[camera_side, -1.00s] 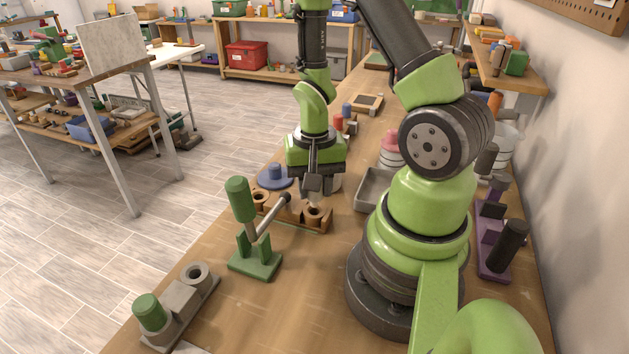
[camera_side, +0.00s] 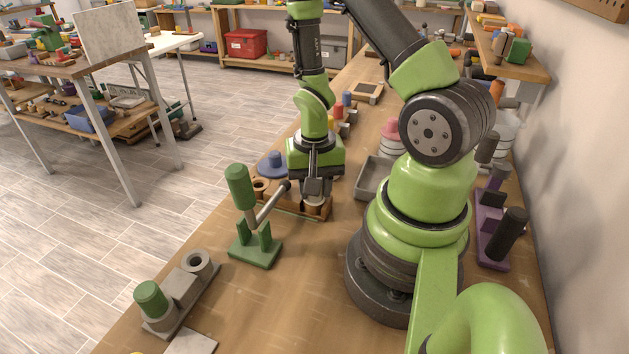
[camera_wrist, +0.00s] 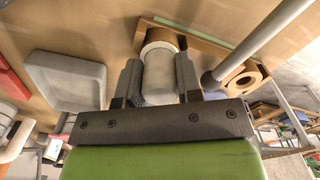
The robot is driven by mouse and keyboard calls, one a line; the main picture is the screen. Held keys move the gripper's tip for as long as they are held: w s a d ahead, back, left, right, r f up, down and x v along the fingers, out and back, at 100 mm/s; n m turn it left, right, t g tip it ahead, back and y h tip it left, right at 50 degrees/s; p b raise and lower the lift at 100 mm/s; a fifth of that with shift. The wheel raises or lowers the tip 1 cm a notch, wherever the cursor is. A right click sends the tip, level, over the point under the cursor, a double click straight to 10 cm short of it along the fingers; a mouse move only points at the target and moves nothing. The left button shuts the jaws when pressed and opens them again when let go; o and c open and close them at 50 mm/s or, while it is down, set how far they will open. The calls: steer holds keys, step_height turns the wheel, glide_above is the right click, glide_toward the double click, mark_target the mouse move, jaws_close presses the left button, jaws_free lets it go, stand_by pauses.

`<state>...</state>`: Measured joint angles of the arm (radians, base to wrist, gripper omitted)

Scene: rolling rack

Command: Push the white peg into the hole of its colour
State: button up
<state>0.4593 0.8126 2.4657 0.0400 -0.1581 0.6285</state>
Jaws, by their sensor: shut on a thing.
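The white peg (camera_wrist: 159,82) is between the two fingers of my gripper (camera_wrist: 158,85) in the wrist view. Its far end meets a tan ring-shaped socket (camera_wrist: 158,37) on the wooden block (camera_wrist: 198,48); I cannot tell how deep it sits. In the side view my gripper (camera_side: 317,190) is low over the right end of the wooden block (camera_side: 285,205), and the peg is mostly hidden by the fingers. A second socket (camera_side: 261,186) at the block's left end stands empty; it also shows in the wrist view (camera_wrist: 243,80).
A green toggle clamp (camera_side: 255,245) stands close in front, its grey arm (camera_side: 271,204) reaching towards the block. A blue disc piece (camera_side: 271,165) lies behind. A grey tray (camera_side: 373,178) stands to the right. A grey block with a green peg (camera_side: 152,298) is front left.

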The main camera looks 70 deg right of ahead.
steer(key=shift+f, duration=0.15)
steer(key=o, duration=1)
step_height(320, 180, up, 10)
steer(key=shift+f, duration=0.1)
